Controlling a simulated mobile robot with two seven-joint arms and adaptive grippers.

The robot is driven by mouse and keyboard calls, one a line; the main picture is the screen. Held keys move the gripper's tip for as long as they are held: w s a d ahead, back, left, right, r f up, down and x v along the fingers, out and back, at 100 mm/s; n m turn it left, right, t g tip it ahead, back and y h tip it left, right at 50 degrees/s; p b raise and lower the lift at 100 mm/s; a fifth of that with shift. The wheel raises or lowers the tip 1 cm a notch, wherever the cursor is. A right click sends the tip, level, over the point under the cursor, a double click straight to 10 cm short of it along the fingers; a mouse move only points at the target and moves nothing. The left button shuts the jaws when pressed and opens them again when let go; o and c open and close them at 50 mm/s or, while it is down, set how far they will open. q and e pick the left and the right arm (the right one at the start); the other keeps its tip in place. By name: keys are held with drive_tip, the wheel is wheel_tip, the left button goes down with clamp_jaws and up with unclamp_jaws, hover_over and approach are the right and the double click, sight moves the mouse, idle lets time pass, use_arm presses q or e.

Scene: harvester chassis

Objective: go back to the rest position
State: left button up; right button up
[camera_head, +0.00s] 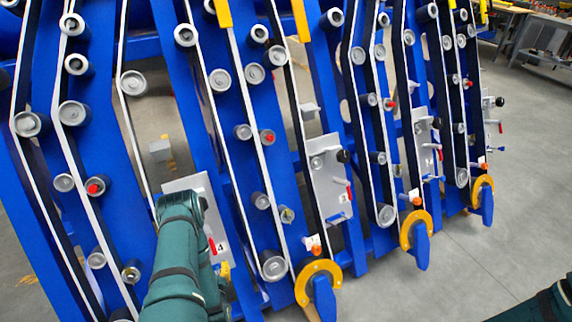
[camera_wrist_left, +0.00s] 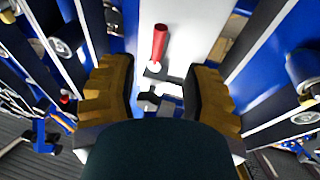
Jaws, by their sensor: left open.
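My left gripper (camera_head: 224,270) is at the lower left of the head view, mostly hidden by my own green arm. In the left wrist view its two yellow-brown fingers (camera_wrist_left: 160,98) stand apart, with nothing held between them. It is in front of a light grey plate (camera_head: 185,184) marked 4. A red handle (camera_head: 211,245) is on this plate. In the left wrist view the red handle (camera_wrist_left: 159,42) lies just beyond the fingertips, apart from them. My right gripper is not in view; only a dark green part of my body shows at the lower right corner.
Blue chassis frames carry belts and grey rollers (camera_head: 274,264) close around my left arm. Another plate (camera_head: 330,178), marked 3, is to the right. Yellow round brackets (camera_head: 318,282) stick out low. Grey floor (camera_head: 480,255) is open at the right; a workbench (camera_head: 548,38) stands far back.

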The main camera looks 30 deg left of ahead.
use_arm(q)
drive_tip(key=w+d+r+m+g+h, duration=0.15)
drive_tip(key=w+d+h, duration=0.25)
drive_tip(key=d, duration=0.5)
drive_tip(key=w+d+r+m+g+h, duration=0.15)
drive_tip(key=w+d+h, duration=0.25)
drive_tip(key=d, duration=0.5)
drive_tip(key=s+d+r+m+g+h, duration=0.2)
drive_tip(key=s+d+r+g+h, duration=0.1)
drive_tip(key=d, duration=0.6)
drive_tip(key=s+d+r+m+g+h, duration=0.3)
drive_tip(key=s+d+r, duration=0.3)
drive_tip(key=d, duration=0.3)
drive_tip(key=shift+s+d+r, duration=0.25)
drive_tip(key=shift+s+r, duration=0.05)
drive_tip(key=shift+r, duration=0.1)
